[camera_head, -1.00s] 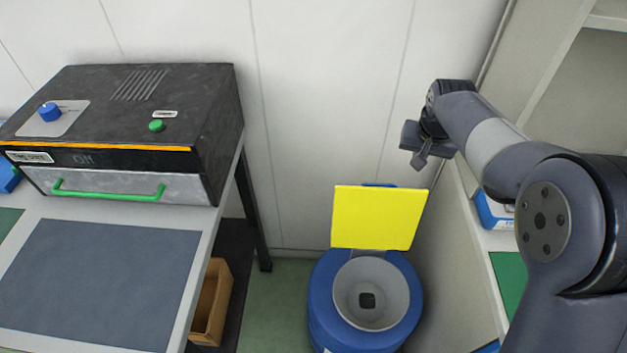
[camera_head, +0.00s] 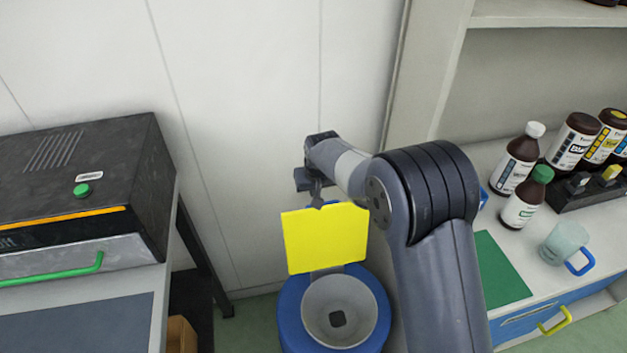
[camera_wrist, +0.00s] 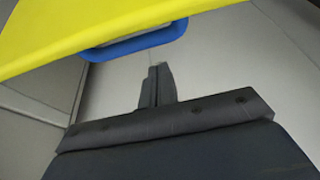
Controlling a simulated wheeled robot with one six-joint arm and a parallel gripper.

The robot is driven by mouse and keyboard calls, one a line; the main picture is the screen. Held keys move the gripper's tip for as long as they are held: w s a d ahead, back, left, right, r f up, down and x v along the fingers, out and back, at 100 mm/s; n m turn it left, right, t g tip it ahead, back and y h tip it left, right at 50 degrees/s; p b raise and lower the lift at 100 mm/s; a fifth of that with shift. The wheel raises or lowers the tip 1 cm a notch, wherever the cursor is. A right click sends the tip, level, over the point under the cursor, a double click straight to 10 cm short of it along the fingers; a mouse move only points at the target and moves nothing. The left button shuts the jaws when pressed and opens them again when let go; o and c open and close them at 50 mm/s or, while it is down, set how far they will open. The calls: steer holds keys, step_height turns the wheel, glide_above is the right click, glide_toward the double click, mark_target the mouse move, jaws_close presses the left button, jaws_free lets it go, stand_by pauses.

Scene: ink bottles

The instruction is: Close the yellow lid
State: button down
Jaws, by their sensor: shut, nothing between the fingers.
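The yellow lid (camera_head: 325,240) stands open, nearly upright, at the back of a blue round bin (camera_head: 291,312) with a grey funnel-like top and a dark hole in it. My gripper (camera_head: 317,200) is shut and empty at the lid's top edge, on its far side; I cannot tell whether it touches. In the wrist view the yellow lid (camera_wrist: 70,28) spans the upper left, with a blue handle (camera_wrist: 135,42) along its edge. My gripper's fingers (camera_wrist: 157,72) are together just below that handle, apart from it in the picture.
A black oven-like machine (camera_head: 75,190) stands on a bench at the left. At the right, a counter holds brown bottles (camera_head: 517,160), a green mat (camera_head: 500,270) and a beaker with a blue handle (camera_head: 563,243). A white panelled wall (camera_head: 240,110) is close behind the bin.

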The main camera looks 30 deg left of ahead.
steer(key=shift+s+d+f, duration=0.1)
steer(key=shift+s+d, duration=0.55)
steer(key=shift+s, duration=0.15)
steer(key=shift+d, duration=0.1)
